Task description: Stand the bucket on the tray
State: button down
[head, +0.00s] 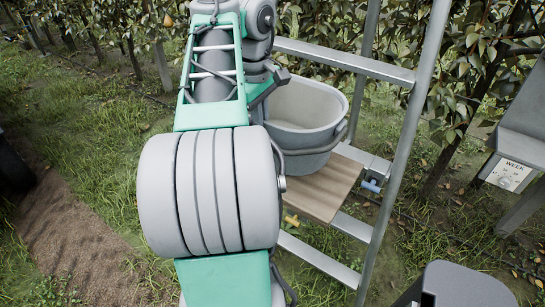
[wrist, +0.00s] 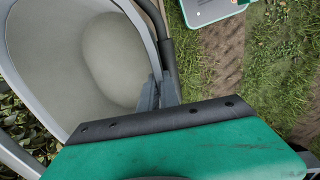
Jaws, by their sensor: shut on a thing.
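The grey bucket (head: 306,107) is upright, or nearly so, in the head view, with its open mouth facing up and its dark handle hanging at the side. Its pale, empty-looking inside fills the left of the wrist view (wrist: 85,60). The tray (head: 325,190) is a wooden board on the metal ladder frame. The bucket appears over the tray's far part; my arm hides part of its base, and I cannot tell whether it touches. My gripper (head: 266,92) is shut on the bucket at its near-left rim; its fingers show at the rim in the wrist view (wrist: 160,95).
The metal ladder (head: 405,140) rises right of the bucket, with a rail behind it. A blue-ended clamp (head: 371,185) sits by the tray's right edge. A grey box with a paper label (head: 510,174) stands at far right. Leafy trees line the back.

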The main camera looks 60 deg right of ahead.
jog(key=s+f+b, duration=0.1)
jog(key=s+f, duration=0.1)
jog(key=shift+s+d+f+b, duration=0.15)
jog(key=shift+d+f+b, duration=0.05)
jog(key=shift+f+b, duration=0.2)
jog(key=f+b, duration=0.3)
jog(key=shift+s+f, duration=0.2)
jog(key=shift+s, duration=0.05)
jog(key=shift+f, duration=0.15)
jog(key=c, duration=1.6)
grip_release()
jog(key=shift+f, duration=0.1)
